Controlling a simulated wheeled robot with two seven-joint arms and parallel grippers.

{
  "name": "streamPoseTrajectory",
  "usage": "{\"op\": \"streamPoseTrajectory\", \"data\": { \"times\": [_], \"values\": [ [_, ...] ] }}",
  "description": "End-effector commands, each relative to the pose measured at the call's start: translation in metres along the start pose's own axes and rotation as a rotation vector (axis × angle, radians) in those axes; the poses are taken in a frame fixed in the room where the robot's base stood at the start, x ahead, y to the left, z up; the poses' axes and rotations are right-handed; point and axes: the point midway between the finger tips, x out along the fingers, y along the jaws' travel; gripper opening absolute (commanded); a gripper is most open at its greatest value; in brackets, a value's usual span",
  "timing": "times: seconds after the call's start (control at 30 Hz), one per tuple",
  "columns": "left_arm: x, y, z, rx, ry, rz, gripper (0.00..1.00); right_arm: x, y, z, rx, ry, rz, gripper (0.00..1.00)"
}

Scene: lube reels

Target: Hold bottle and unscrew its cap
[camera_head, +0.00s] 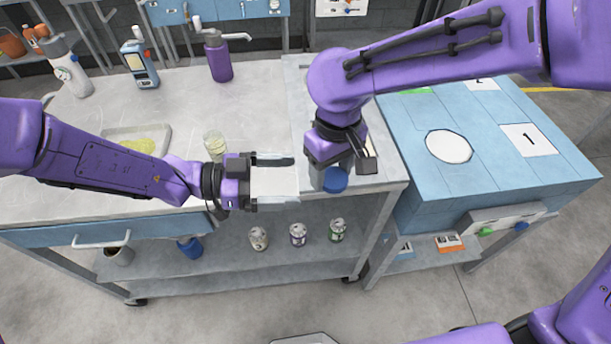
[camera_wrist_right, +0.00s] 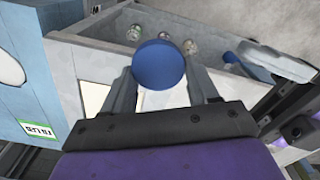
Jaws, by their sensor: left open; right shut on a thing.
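A round blue cap (camera_head: 334,179) is between the fingers of my right gripper (camera_head: 341,170), near the table's front right corner. It also shows from above in the right wrist view (camera_wrist_right: 158,64), with a finger on each side. My right gripper is shut on it, pointing down. I cannot make out a bottle body under the cap. My left gripper (camera_head: 292,183) is open and level, its fingers pointing right toward the cap, a short gap away. A flat white square (camera_head: 273,181) shows between its fingers, with no bottle seen there.
On the grey table (camera_head: 260,90) stand a purple pump bottle (camera_head: 219,57), a white bottle (camera_head: 70,67), a clear glass (camera_head: 214,145) and a tray (camera_head: 137,139) with yellow liquid. Several cans (camera_head: 297,234) stand on the lower shelf. A blue box-like table (camera_head: 475,150) adjoins on the right.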

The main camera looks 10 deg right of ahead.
Motion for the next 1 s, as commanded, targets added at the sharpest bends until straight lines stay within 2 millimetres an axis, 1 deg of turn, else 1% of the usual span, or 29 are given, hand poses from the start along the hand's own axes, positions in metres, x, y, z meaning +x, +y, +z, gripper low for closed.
{"op": "streamPoseTrajectory", "data": {
  "times": [0.03, 0.1, 0.2, 0.3, 0.43, 0.67, 0.7, 0.77, 0.8, 0.87, 0.97, 1.0],
  "values": [
    [0.012, 0.001, 0.001, -0.002, -0.001, 0.004, 0.9, 0.0, 0.0, 0.0, 0.0, 0.0, 0.0, 0.17],
    [0.028, 0.001, 0.001, 0.0, -0.001, 0.003, 0.9, 0.0, 0.0, 0.0, 0.0, 0.0, 0.0, 0.17],
    [0.046, 0.001, 0.001, 0.0, -0.001, 0.002, 0.9, 0.0, 0.0, 0.0, 0.0, 0.0, 0.0, 0.17],
    [0.059, 0.0, 0.0, -0.001, 0.0, 0.0, 0.9, 0.0, 0.0, 0.0, 0.0, 0.0, 0.0, 0.17],
    [0.067, 0.0, 0.0, -0.001, 0.001, -0.001, 0.9, 0.0, 0.0, 0.0, 0.0, 0.0, 0.0, 0.17],
    [0.068, 0.0, 0.0, -0.001, 0.002, -0.002, 0.9, 0.0, 0.0, 0.0, 0.0, 0.0, 0.0, 0.17],
    [0.068, 0.0, 0.0, -0.001, 0.002, -0.002, 0.84, 0.0, 0.0, 0.0, 0.0, 0.0, 0.0, 0.17],
    [0.068, 0.0, 0.0, -0.001, 0.002, -0.001, 0.64, 0.0, 0.0, 0.0, 0.0, 0.0, 0.0, 0.17],
    [0.068, 0.0, 0.0, -0.001, 0.001, -0.001, 0.51, 0.0, 0.0, 0.0, 0.0, 0.0, 0.0, 0.17],
    [0.068, 0.0, 0.0, 0.0, 0.001, -0.002, 0.32, 0.0, 0.0, 0.0, 0.0, 0.0, 0.0, 0.17],
    [0.068, -0.001, 0.0, 0.0, 0.001, -0.003, 0.32, 0.0, 0.0, 0.0, 0.0, -0.001, -0.001, 0.17],
    [0.067, -0.001, 0.0, 0.0, 0.001, -0.004, 0.31, 0.0, 0.0, 0.001, 0.0, -0.001, -0.001, 0.62]
  ]
}}
